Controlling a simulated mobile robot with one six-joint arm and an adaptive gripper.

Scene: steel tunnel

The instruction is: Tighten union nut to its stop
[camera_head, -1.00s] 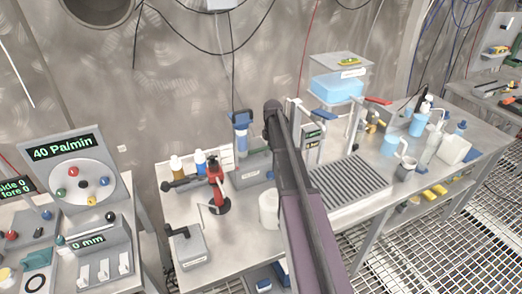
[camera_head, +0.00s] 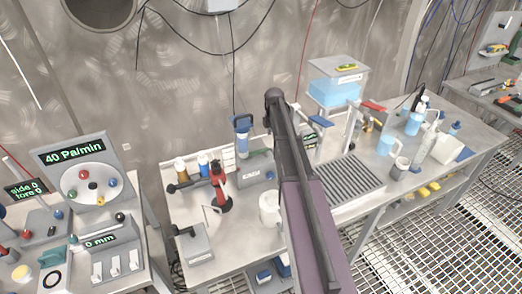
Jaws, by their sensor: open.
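I cannot make out a union nut in this view. A blue-capped clear cartridge (camera_head: 242,140) stands upright on a grey block (camera_head: 256,170) on the middle bench. A red fitting with a dark horizontal part (camera_head: 221,188) stands left of it. My dark and purple arm rises from the bottom of the picture, and its dark joint is in front of the back of the bench. My gripper is not visible. The arm hides part of the bench between the white jug (camera_head: 270,210) and the drain grate (camera_head: 348,190).
A tank of blue liquid (camera_head: 335,88) stands at the back of the bench. Several bottles and cups (camera_head: 414,122) crowd its right end. A control panel reading 40 Pa/min (camera_head: 82,170) stands at left. Grating floor (camera_head: 390,245) is open at lower right.

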